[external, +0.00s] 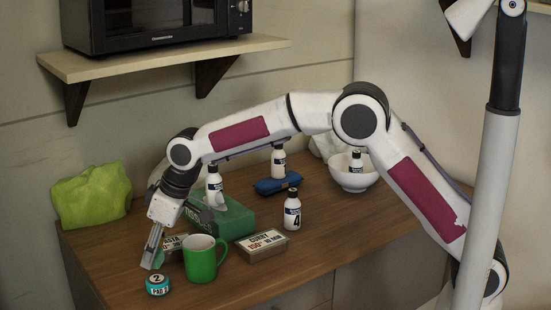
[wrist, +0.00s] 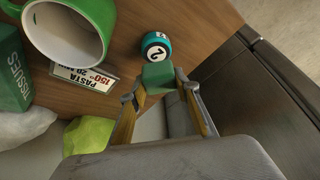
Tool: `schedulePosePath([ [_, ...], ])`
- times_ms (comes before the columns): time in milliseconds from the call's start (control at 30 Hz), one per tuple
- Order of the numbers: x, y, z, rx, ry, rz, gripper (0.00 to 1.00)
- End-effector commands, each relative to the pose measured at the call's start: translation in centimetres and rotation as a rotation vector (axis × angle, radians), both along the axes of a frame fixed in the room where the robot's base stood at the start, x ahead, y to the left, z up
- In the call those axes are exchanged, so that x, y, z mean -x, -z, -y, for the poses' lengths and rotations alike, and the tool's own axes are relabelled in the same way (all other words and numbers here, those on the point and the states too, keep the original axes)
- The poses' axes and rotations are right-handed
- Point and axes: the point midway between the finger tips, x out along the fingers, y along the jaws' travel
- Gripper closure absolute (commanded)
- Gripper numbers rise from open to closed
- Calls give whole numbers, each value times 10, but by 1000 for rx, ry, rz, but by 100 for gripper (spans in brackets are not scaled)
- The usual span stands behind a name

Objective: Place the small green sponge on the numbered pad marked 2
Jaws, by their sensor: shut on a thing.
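The small green sponge (wrist: 157,75) is between my fingertips in the wrist view, and my gripper (wrist: 158,86) is shut on it. In the external view my gripper (external: 152,254) points down at the front left of the table, and a bit of the sponge (external: 158,260) shows at its tips. The numbered pad marked 2 (external: 157,285) is a short teal round piece with a dark top and a white number disc. It stands just in front of the sponge, and it also shows just beyond the sponge in the wrist view (wrist: 156,45). I cannot tell the sponge's exact height.
A green mug (external: 201,260) stands close right of the pad. A pasta sign (wrist: 84,77), a green tissue box (external: 233,218), a curry tin (external: 262,245) and white bottles, one marked 4 (external: 292,212), stand behind. The table's front left edge (external: 90,278) is close.

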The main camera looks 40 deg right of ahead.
Motion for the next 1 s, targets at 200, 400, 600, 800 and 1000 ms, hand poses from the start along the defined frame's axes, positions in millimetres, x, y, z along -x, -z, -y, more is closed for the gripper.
schedulePosePath([
  [200, 0, 0, 0, 0, 0, 0, 80],
  [400, 0, 7, 0, 1, 0, -1, 80],
  [600, 1, 28, 1, 2, 0, -2, 80],
  [800, 0, 38, 0, 0, 0, 0, 80],
  [1000, 0, 38, 0, 0, 0, 0, 80],
])
